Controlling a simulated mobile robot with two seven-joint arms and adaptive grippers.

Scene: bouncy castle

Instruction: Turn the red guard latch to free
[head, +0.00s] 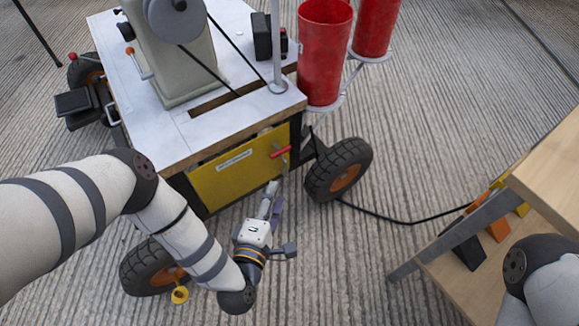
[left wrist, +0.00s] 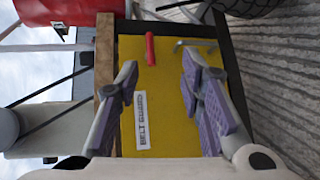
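The red guard latch (head: 281,152) is a short red bar on the right part of the yellow belt guard (head: 222,182), below the cart's white top. In the left wrist view the latch (left wrist: 150,48) shows on the yellow panel (left wrist: 165,105), near a "BELT GUARD" label. My left gripper (head: 271,196) is in front of and below the guard. In the left wrist view the left gripper (left wrist: 159,60) is open, its purple-padded fingers apart with nothing between them. The latch appears just beyond the tips, apart from them. My right gripper is out of view.
A thin metal handle (left wrist: 195,43) sits beside the latch. A black wheel (head: 338,170) stands right of the guard, with red buckets (head: 323,50) above. A wooden bench (head: 548,175) is at the right.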

